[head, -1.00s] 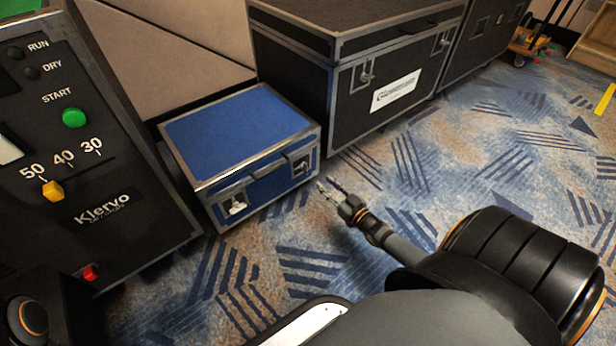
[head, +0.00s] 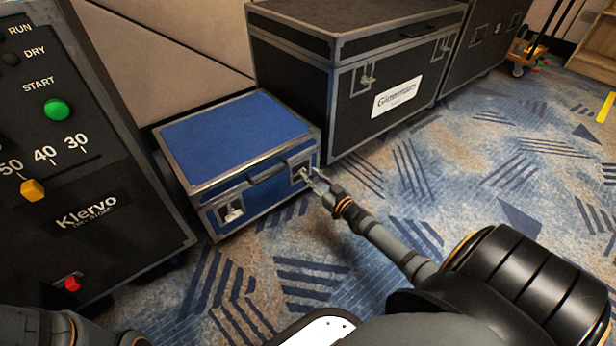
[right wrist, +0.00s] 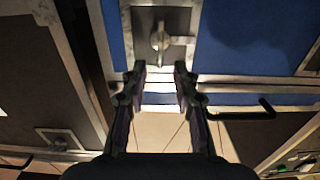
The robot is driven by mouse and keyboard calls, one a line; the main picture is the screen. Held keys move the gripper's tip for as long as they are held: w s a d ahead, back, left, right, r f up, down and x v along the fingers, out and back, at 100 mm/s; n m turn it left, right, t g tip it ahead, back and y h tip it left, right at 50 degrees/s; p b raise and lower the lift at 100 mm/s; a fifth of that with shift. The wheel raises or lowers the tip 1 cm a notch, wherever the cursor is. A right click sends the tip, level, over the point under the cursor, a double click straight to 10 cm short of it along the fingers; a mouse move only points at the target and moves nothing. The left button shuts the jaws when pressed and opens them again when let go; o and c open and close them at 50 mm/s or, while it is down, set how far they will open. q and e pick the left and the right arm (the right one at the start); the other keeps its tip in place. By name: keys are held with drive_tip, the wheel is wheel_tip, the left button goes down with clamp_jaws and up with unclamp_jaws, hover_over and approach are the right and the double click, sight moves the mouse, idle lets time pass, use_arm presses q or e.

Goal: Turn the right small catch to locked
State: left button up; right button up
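The blue case (head: 235,135) with metal edges stands on the carpet in the head view. Its right small catch (head: 299,172) is on the front face near the right corner, partly hidden by my fingertips. In the right wrist view this catch (right wrist: 160,38) is a metal knob on a square plate, its wing running up and down in the picture. My right gripper (head: 316,179) is open; its two fingers (right wrist: 162,72) point at the catch, one on each side of its line, short of it and empty. My left gripper is out of view; only part of my left arm shows.
The left small catch (head: 232,212) and a dark handle (head: 267,173) are on the same front face. A large black case (head: 360,85) stands behind to the right. A black control panel (head: 75,160) stands at left. The carpet in front is clear.

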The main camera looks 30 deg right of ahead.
drive_tip(key=w+b, duration=0.1)
drive_tip(key=w, duration=0.1)
drive_tip(key=shift+w+a+b, duration=0.1)
drive_tip(key=shift+w+b, duration=0.2)
drive_tip(key=shift+w, duration=0.1)
clamp_jaws()
